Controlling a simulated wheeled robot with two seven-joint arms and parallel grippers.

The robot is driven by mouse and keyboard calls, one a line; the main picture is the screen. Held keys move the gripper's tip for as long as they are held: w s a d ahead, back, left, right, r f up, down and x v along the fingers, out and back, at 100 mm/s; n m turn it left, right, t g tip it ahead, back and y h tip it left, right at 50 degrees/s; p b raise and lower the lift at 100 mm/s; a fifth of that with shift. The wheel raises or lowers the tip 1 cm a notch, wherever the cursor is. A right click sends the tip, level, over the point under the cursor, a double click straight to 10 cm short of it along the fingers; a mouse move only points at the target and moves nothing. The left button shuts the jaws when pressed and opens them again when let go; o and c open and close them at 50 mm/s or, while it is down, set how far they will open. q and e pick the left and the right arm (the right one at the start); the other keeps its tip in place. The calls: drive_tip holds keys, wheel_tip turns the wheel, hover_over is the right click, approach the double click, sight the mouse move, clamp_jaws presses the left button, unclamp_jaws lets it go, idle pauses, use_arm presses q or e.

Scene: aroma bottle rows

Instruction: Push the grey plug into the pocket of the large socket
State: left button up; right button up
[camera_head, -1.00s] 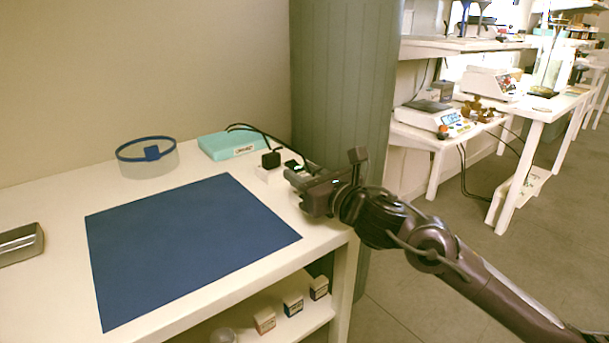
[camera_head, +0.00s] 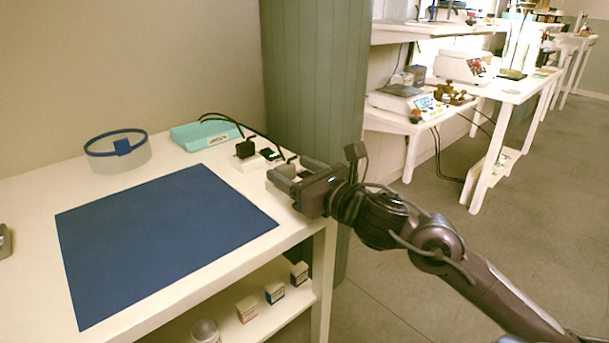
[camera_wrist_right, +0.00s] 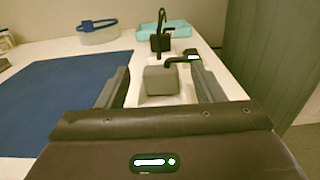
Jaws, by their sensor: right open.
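The grey plug (camera_wrist_right: 160,80) is a plain grey block in the right wrist view, between my right gripper's two fingers, with gaps on both sides. My right gripper (camera_wrist_right: 160,88) is open; in the head view it (camera_head: 278,180) is at the table's right edge, by the end of the white socket strip (camera_head: 244,164). White socket surface also shows below the grey plug in the wrist view (camera_wrist_right: 160,99). The pocket under the plug is hidden, so I cannot tell how deep the plug sits. My left gripper is not in view.
A black plug (camera_head: 245,149) with a cable stands in the strip, beside a second black plug (camera_head: 270,155). A teal box (camera_head: 205,135) and a clear blue-rimmed container (camera_head: 118,155) are behind. The blue mat (camera_head: 165,240) is bare. A grey column (camera_head: 315,110) stands behind the gripper.

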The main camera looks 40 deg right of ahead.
drive_tip(key=shift+s+d, duration=0.15)
drive_tip(key=shift+s, duration=1.3)
